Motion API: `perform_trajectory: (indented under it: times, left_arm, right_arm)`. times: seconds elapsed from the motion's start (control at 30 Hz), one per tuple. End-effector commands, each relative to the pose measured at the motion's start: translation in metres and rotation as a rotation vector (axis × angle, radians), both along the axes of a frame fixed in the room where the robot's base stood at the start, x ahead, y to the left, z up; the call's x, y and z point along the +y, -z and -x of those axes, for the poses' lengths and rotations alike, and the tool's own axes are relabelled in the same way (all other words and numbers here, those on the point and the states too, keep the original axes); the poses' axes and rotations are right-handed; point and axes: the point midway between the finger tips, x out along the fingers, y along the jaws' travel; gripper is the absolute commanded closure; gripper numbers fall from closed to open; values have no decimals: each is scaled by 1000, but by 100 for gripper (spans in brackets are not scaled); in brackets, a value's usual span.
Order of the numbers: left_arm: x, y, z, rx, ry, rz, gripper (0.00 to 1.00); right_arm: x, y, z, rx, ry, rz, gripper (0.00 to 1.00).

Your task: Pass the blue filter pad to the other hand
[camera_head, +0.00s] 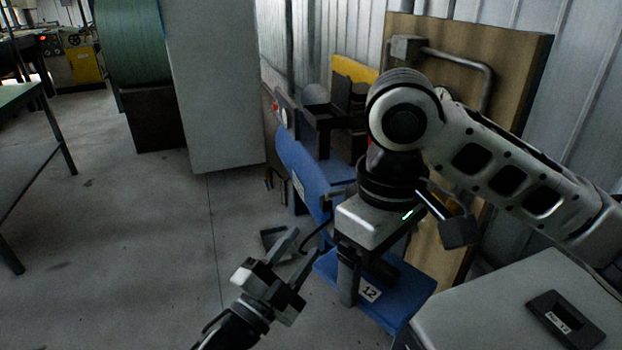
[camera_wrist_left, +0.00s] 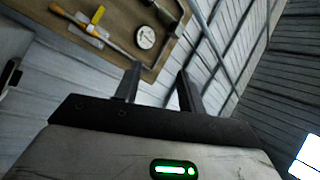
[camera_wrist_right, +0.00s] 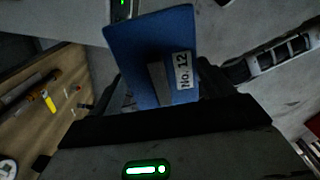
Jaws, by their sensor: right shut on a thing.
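The blue filter pad (camera_head: 398,304) is a flat blue piece with a white label reading 12, low in the middle of the head view. My right gripper (camera_head: 370,278) points down and is shut on it. In the right wrist view the pad (camera_wrist_right: 150,38) stands out beyond the fingers, its label reading No. 12. My left gripper (camera_head: 303,246) is open and empty, just left of the pad and apart from it in the head view. The left wrist view shows the open fingers (camera_wrist_left: 158,80) with nothing between them. The right fingers partly hide the pad.
A blue machine (camera_head: 303,165) stands behind the grippers. A wooden board (camera_head: 510,75) with tools leans at the metal wall. A light grey cabinet (camera_head: 470,315) with a black plate is at lower right. A green-topped table (camera_head: 18,95) is at far left; the floor between is clear.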

Motion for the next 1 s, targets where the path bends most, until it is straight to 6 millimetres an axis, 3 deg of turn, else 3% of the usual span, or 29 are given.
perform_trajectory:
  times: [0.03,0.2,0.33,0.5,0.67,0.8,1.0]
  left_arm:
    - [-11,-24,-11,-140,24,-64,60]
    - [-52,-86,-19,-629,112,-272,60]
    - [-84,-115,-8,-1009,207,-412,60]
    - [-105,-129,11,-1500,375,-560,60]
    - [-93,-129,19,-1910,576,-652,60]
    - [-65,-134,16,-2163,755,-687,60]
    - [-30,-146,10,-2334,926,-690,60]
  right_arm:
    - [0,0,0,0,0,0,41]
    - [0,0,0,0,0,0,41]
    - [0,0,0,0,0,0,41]
    - [0,0,0,0,0,0,41]
    - [0,0,0,0,0,0,41]
    - [0,0,0,0,0,0,41]
    - [0,0,0,0,0,0,41]
